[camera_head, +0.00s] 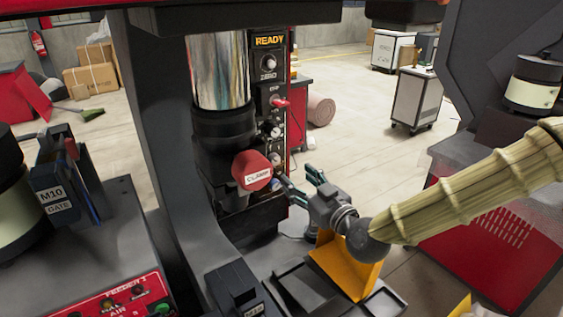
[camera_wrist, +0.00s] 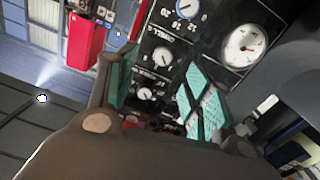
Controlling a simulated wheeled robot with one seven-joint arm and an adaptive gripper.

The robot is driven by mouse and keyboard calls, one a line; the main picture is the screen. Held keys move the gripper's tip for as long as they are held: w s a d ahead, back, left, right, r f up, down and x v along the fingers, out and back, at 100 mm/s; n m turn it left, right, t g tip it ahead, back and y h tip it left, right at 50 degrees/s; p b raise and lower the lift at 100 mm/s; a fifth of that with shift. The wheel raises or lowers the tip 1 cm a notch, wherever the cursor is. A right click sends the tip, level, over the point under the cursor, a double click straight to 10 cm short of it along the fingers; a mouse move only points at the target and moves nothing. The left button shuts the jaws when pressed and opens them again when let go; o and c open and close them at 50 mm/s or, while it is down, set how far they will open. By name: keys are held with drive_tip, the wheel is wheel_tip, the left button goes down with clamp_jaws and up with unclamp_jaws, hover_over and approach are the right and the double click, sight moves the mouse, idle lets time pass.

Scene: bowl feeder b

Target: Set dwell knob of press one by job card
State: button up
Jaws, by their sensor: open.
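The press (camera_head: 222,130) stands in the middle of the head view with a narrow black control panel (camera_head: 268,85) on its right side. The panel has a lit READY display (camera_head: 269,41), a knob marked ZERO (camera_head: 268,59), and smaller knobs lower down. In the wrist view a white-pointer knob (camera_wrist: 163,57) sits below a blurred label; I cannot read it surely as dwell. A smaller knob (camera_wrist: 145,94) shows below it. My gripper (camera_head: 299,179) is open and empty in front of the lower panel, its teal pads apart in the wrist view (camera_wrist: 160,98). I see no readable job card.
A red CLAMP knob (camera_head: 252,171) juts out just left of my gripper. A yellow bracket (camera_head: 345,266) stands beneath my arm. A round gauge (camera_wrist: 245,45) and a numbered dial (camera_wrist: 187,8) show on the panel. Feeder 1 (camera_head: 120,300) is at the lower left.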

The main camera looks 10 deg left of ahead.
sight(276, 161)
drive_tip(key=p+x, duration=0.1)
drive_tip(key=x, duration=0.2)
drive_tip(key=p+x, duration=0.1)
drive_tip(key=x, duration=0.3)
drive_tip(key=shift+a+r+p, duration=0.2)
drive_tip(key=shift+a+p, duration=0.05)
drive_tip(key=shift+p, duration=0.05)
drive_tip(key=shift+w+a+r, duration=0.15)
drive_tip(key=shift+a+r, duration=0.1)
drive_tip(key=shift+a, duration=0.35)
drive_tip(key=shift+w+a+p, duration=0.25)
drive_tip(key=shift+p, duration=0.1)
drive_tip(key=shift+w+a+f, duration=0.15)
drive_tip(key=shift+w+f, duration=0.1)
drive_tip(key=shift+w, duration=0.15)
drive_tip(key=shift+s+r, duration=0.1)
drive_tip(key=shift+s, duration=0.05)
drive_tip(key=shift+c, duration=0.2)
drive_tip(key=c, duration=1)
